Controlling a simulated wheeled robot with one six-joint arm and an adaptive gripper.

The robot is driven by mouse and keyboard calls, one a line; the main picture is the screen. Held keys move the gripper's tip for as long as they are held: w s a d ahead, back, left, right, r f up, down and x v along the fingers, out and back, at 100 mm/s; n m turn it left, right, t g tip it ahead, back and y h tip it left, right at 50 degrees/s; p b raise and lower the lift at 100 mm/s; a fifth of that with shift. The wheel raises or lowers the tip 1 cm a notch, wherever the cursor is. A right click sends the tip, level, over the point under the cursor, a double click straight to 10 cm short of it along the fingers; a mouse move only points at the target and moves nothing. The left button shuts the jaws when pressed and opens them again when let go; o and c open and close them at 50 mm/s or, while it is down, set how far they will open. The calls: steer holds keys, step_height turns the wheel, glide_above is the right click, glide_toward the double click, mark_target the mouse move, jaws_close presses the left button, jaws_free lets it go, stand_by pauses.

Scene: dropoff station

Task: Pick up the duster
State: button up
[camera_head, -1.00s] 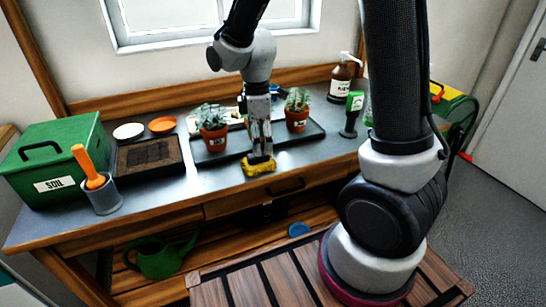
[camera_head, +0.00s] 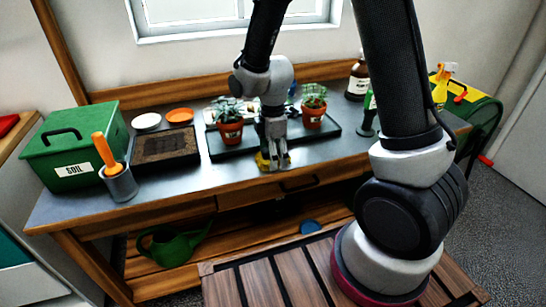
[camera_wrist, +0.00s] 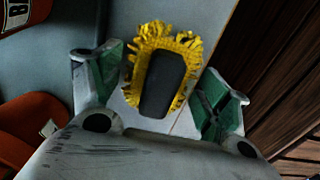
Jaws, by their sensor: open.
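The duster (camera_wrist: 163,82) has yellow fringe around a dark grey back or handle. It lies on the grey bench top near the front edge. In the head view only part of its yellow fringe (camera_head: 262,161) shows, behind my gripper's fingers. My gripper (camera_head: 275,163) points down at the duster. In the wrist view my gripper (camera_wrist: 160,88) is open, with one green-padded finger on each side of the duster. I cannot tell whether the fingers touch it.
A soil tray (camera_head: 165,146), a grey cup with an orange-handled tool (camera_head: 120,186) and a green soil box (camera_head: 72,150) stand left.

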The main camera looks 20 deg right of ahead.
steer(key=shift+f, duration=0.1)
steer(key=shift+c, duration=0.4)
steer(key=c, duration=1)
steer(key=shift+c, duration=0.2)
step_height(320, 180, up, 10)
steer(key=shift+r, duration=0.1)
